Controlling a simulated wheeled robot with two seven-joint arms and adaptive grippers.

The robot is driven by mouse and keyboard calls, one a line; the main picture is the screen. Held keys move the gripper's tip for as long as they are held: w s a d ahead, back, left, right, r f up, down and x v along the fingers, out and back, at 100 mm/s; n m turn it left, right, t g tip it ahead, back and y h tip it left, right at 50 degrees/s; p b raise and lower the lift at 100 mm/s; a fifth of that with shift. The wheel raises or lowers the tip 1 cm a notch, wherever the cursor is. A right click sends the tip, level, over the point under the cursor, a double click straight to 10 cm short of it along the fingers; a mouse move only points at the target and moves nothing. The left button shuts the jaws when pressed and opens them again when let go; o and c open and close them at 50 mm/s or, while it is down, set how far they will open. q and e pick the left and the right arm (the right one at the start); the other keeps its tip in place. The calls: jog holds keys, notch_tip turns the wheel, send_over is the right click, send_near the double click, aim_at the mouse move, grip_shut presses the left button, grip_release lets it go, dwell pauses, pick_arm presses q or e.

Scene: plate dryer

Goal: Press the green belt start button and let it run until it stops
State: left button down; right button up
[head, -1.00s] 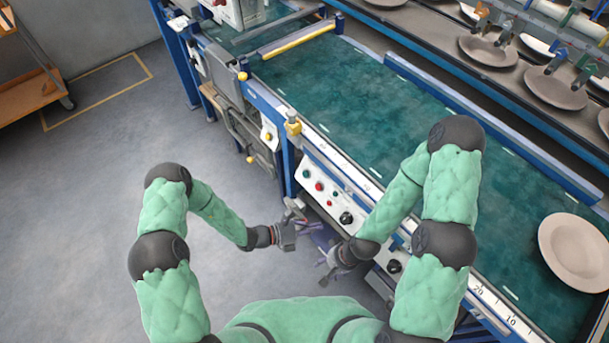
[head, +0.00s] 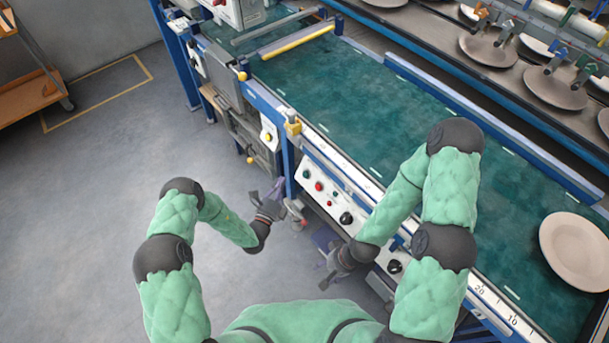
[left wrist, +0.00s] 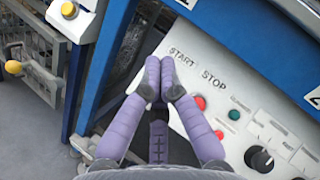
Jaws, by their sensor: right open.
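The white control panel (head: 341,207) is on the front of the belt machine. Its green start button (head: 306,174) is at the panel's left end, with a red button (head: 319,186) beside it. In the left wrist view the START label (left wrist: 182,57) and the red stop button (left wrist: 200,102) show, but the green start button is hidden behind my fingers. My left gripper (head: 275,192) is shut and empty, just left of the panel; its purple fingertips (left wrist: 161,70) meet near the START label. My right gripper (head: 325,270) is open and empty, below the panel. The belt (head: 350,100) is green.
A plate (head: 574,250) lies on the belt at the right. More plates (head: 490,48) hang or lie on the rack beyond. A black knob (head: 346,218) is on the panel. A yellow button box (head: 268,135) is further left.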

aim_at(306, 174)
pick_arm(q)
jog(key=shift+d, duration=0.1)
jog(key=shift+w+d+f+b, duration=0.75)
jog(key=shift+d+b, duration=0.15)
jog(key=shift+d, duration=0.1)
jog(key=shift+w+d+f+b, duration=0.7)
jog(key=shift+d+b, duration=0.2)
jog(key=shift+d, duration=0.15)
jog(key=shift+w+d+f+b, duration=0.75)
jog(key=shift+d+b, duration=0.15)
jog(key=shift+d, duration=0.1)
jog(key=shift+w+d+f, duration=0.2)
jog(key=shift+d, duration=0.1)
